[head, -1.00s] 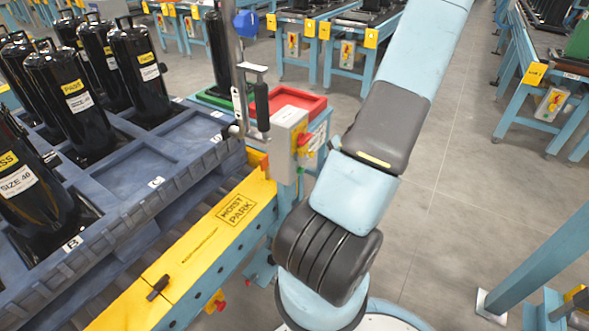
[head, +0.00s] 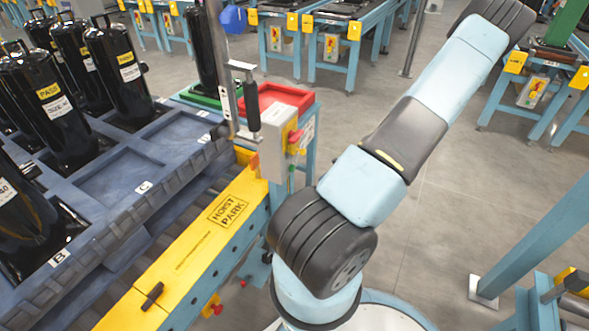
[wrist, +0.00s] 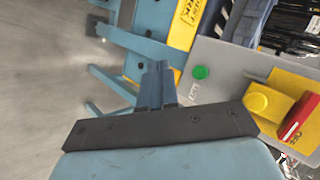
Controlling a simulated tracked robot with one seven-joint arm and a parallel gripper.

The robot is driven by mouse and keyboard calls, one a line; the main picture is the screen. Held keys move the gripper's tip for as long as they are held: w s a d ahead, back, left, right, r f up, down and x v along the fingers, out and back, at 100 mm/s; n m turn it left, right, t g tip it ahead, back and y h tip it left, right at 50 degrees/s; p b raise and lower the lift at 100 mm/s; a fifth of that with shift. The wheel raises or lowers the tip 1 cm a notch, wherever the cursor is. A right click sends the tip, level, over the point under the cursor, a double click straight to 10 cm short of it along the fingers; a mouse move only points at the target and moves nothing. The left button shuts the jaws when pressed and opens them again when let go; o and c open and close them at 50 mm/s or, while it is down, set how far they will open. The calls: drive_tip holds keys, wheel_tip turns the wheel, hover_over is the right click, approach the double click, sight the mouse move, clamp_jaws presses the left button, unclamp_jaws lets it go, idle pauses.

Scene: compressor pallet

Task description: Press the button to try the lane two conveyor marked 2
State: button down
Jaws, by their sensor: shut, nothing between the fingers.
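My gripper (wrist: 157,85) shows in the wrist view with its narrow fingers together and nothing between them. To its right is a grey control box (wrist: 225,62) with a round green button (wrist: 200,72), a yellow block with a round knob (wrist: 257,102) and a red part (wrist: 298,115). The fingertips appear beside the box; whether they touch it I cannot tell. A grey control box also shows in the head view (head: 277,125), at the end of the yellow beam. My gripper is outside the head view. I can read no mark 2 on any control or conveyor.
Blue conveyor stands with yellow tags and small control boxes are at the back (head: 333,47) and right (head: 533,90). A yellow HOIST PARK beam (head: 190,250) borders a dark pallet (head: 125,215) of black cylinders. A red tray (head: 275,100) is behind the box. Grey floor is open at centre right.

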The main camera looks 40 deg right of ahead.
drive_tip(key=w+a, duration=0.3)
drive_tip(key=w, duration=0.5)
drive_tip(key=shift+a, duration=0.2)
idle(1.5)
drive_tip(key=shift+w+a, duration=0.4)
drive_tip(key=shift+w, duration=0.4)
idle(1.7)
drive_tip(key=shift+s+d, duration=0.35)
drive_tip(key=shift+s, duration=0.5)
drive_tip(key=shift+s+d, duration=0.35)
drive_tip(key=shift+s, duration=0.45)
drive_tip(key=shift+s+d, duration=0.3)
drive_tip(key=shift+s, duration=0.45)
drive_tip(key=shift+s+d, duration=0.35)
drive_tip(key=shift+s, duration=0.45)
